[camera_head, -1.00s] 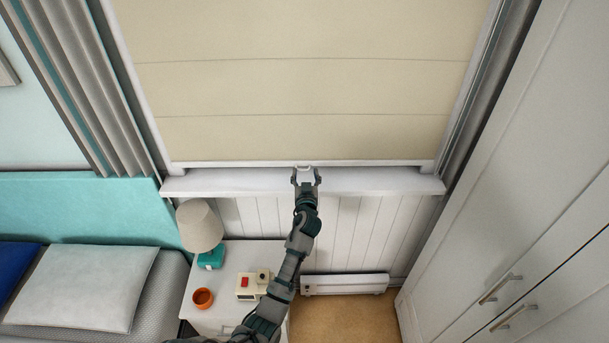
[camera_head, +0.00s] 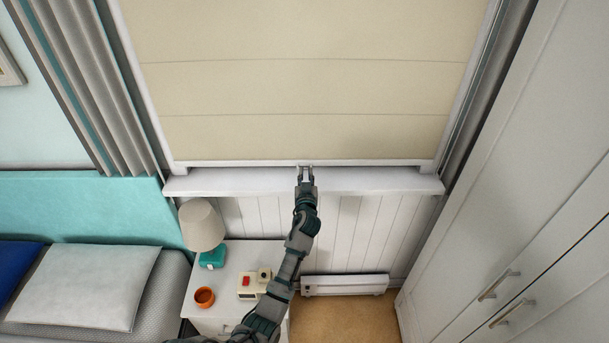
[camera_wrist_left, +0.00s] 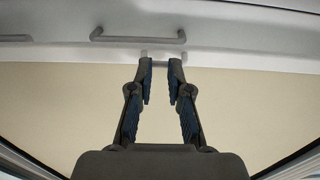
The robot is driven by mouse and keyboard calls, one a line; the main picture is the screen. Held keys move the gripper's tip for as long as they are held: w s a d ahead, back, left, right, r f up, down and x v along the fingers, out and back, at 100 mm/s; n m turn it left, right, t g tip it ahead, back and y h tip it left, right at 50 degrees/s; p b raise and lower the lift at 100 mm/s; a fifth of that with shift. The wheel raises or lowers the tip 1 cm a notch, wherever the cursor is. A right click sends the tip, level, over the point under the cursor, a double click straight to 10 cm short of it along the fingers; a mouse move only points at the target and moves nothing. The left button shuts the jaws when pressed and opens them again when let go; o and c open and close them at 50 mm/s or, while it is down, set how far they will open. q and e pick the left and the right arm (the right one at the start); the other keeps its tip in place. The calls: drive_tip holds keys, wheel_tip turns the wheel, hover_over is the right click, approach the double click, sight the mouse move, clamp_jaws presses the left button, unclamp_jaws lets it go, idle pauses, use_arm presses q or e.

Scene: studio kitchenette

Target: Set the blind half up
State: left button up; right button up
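The cream blind (camera_head: 305,95) hangs down over the window in the head view, its pale bottom bar (camera_head: 390,162) just above the white sill. It fills much of the left wrist view (camera_wrist_left: 70,105) too. A small pull handle (camera_wrist_left: 160,54) sits at the middle of the bottom bar. My left gripper (camera_head: 305,169) is at this handle, and in the left wrist view its fingertips (camera_wrist_left: 161,64) are drawn in on it with a narrow gap between them. The fingers partly hide the handle. My right gripper is in neither view.
The white sill (camera_head: 400,184) juts out below the blind. A bedside table (camera_head: 232,262) holds a lamp (camera_head: 201,225), an orange pot (camera_head: 204,298) and a small clock-like box (camera_head: 248,287). A tall white wardrobe (camera_head: 530,170) stands at right, a bed (camera_head: 95,285) at left.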

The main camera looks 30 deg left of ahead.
use_arm(q)
drive_tip(key=o, duration=0.4)
drive_tip(key=shift+w+r, duration=0.1)
drive_tip(key=shift+w, duration=0.1)
drive_tip(key=shift+o, duration=1.3)
drive_tip(key=shift+w+f, duration=0.2)
drive_tip(key=shift+w, duration=0.05)
drive_tip(key=shift+w+a+f, duration=0.2)
drive_tip(key=shift+w+f, duration=0.15)
drive_tip(key=shift+s+a, duration=0.35)
drive_tip(key=shift+a, duration=0.05)
drive_tip(key=v, duration=1.1)
drive_tip(key=shift+s+d, duration=0.2)
drive_tip(key=shift+s, duration=0.15)
drive_tip(key=shift+f, duration=0.1)
